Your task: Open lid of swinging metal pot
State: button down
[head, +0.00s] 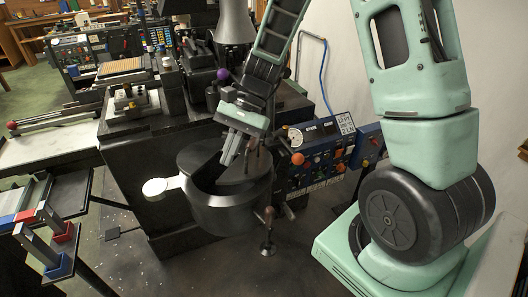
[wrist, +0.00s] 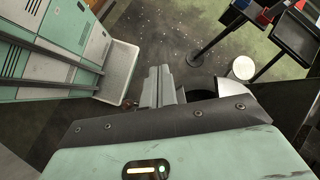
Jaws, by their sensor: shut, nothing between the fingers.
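The dark metal pot (head: 228,212) stands in the middle of the head view, in front of the casting machine. Its round top is partly covered by a flat grey lid piece (head: 196,156), and a dark opening shows beside it. A pale round disc (head: 155,187) sticks out from the pot's left side; it also shows in the wrist view (wrist: 243,67). My gripper (head: 229,158) is over the pot's top, pointing down, with its fingers shut and empty. In the wrist view its fingers (wrist: 160,82) lie close together beside the dark pot edge (wrist: 201,94). Whether they touch the lid I cannot tell.
A control panel with knobs (head: 318,152) is right of the pot. The machine body (head: 150,150) is behind and left. A dark stand with red and blue pieces (head: 72,192) is at the left. Open floor (head: 130,265) lies in front.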

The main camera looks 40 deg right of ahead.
jog(key=d+f+m+t, duration=0.3)
jog(key=d+m+t, duration=0.3)
jog(key=d+m, duration=0.4)
jog(key=d+f+m+t, duration=0.2)
jog(key=d+m+t, duration=0.3)
jog(key=d+m, duration=0.4)
jog(key=p, duration=0.3)
send_over(262, 164)
notch_tip(262, 164, down, 5)
jog(key=shift+w, duration=0.1)
